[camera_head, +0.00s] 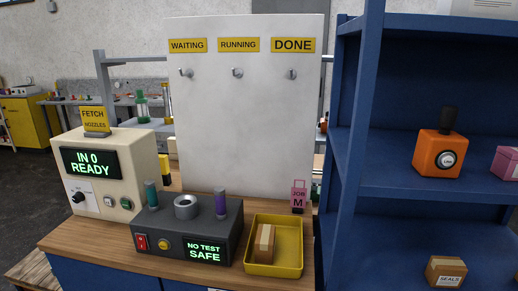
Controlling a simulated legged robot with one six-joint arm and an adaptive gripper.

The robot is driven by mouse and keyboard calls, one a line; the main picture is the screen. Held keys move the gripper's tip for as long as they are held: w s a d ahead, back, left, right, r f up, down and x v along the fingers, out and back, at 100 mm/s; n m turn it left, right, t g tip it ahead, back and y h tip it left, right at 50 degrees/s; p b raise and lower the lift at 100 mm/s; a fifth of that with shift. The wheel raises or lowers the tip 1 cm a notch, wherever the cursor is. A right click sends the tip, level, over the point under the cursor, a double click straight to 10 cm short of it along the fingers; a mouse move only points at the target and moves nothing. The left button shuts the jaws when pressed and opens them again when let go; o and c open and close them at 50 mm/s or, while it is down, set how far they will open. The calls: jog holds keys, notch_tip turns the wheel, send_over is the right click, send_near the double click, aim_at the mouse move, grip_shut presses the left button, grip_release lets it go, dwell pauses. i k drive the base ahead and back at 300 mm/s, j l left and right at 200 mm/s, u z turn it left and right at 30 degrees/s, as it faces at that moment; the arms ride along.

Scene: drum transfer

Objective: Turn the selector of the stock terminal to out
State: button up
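The stock terminal (140,165) is a cream box at the left of the wooden bench. Its screen (90,162) reads "IN 0 READY" in green letters. Its selector (78,197) is a small black knob on a white plate below the screen; the plate's print and the exact pointing of the knob are too small to read. A white-framed button (108,202) and a green button (126,203) sit to the right of the selector. My gripper is not in view.
A dark grey tester (160,218) reading "NO TEST SAFE" stands right of the terminal, with upright teal and purple parts. Beside it, a yellow tray (298,262) holds a small carton (264,243). A blue shelf (400,178) bounds the right. A yellow "FETCH NOZZLES" sign (95,119) stands atop the terminal.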

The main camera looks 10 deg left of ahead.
aim_at(79, 196)
jog(key=u, duration=1.75)
